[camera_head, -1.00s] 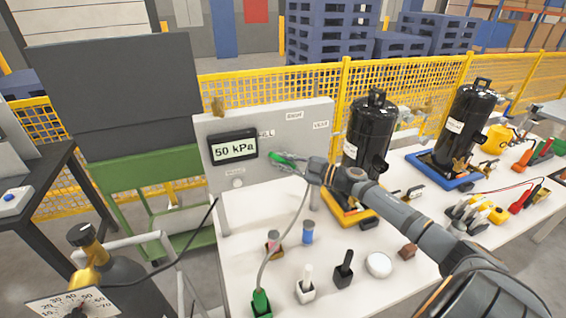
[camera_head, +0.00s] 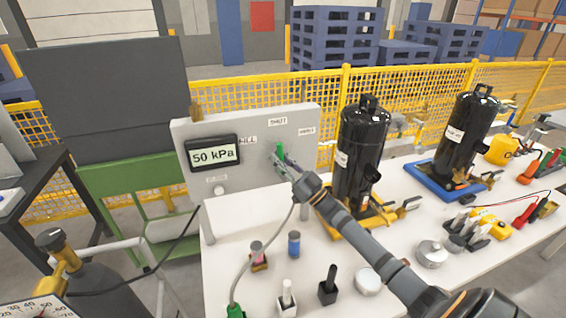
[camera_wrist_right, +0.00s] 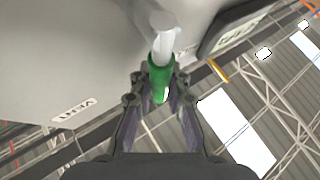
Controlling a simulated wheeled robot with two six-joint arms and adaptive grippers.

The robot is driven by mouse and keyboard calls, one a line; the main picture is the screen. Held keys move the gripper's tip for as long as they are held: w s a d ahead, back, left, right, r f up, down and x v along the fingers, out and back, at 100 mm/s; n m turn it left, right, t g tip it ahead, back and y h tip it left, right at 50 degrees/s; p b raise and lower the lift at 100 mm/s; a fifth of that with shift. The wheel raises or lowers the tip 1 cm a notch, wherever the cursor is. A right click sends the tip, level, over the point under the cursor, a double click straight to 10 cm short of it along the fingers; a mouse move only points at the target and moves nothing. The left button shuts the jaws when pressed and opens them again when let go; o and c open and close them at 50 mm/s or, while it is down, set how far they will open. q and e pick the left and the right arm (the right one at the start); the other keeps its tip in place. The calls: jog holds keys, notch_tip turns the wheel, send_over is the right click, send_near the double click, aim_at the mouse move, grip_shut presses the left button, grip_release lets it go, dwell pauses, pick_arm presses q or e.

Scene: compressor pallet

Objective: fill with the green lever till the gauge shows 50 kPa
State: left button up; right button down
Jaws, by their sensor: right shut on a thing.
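The grey panel (camera_head: 245,125) carries a digital gauge (camera_head: 213,154) that reads 50 kPa. The green lever (camera_head: 279,150) on the panel's right side points up toward the SHUT label (camera_head: 278,121), with the FILL label (camera_head: 247,141) to its left. My right gripper (camera_head: 286,164) is at the lever, partly hiding its lower part. In the right wrist view the green lever (camera_wrist_right: 160,77) with its pale stem lies between the fingertips of my right gripper (camera_wrist_right: 158,88), which is shut on it. My left gripper is out of view.
Black compressors stand on a yellow tray (camera_head: 385,220) and a blue tray (camera_head: 423,186) to the right. Small bottles and a hose (camera_head: 262,243) occupy the table's front.

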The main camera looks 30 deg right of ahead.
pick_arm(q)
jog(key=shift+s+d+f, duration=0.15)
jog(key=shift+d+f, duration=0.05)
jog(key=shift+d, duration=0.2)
pick_arm(e)
jog(key=shift+d+m+t+h, duration=0.3)
jog(key=shift+m+t+h, duration=0.25)
jog(key=shift+m, duration=0.25)
jog(key=shift+s, duration=0.1)
jog(key=c, duration=1.6)
grip_release()
jog(key=shift+o, duration=0.2)
jog(key=shift+f, duration=0.1)
jog(key=v, duration=1.2)
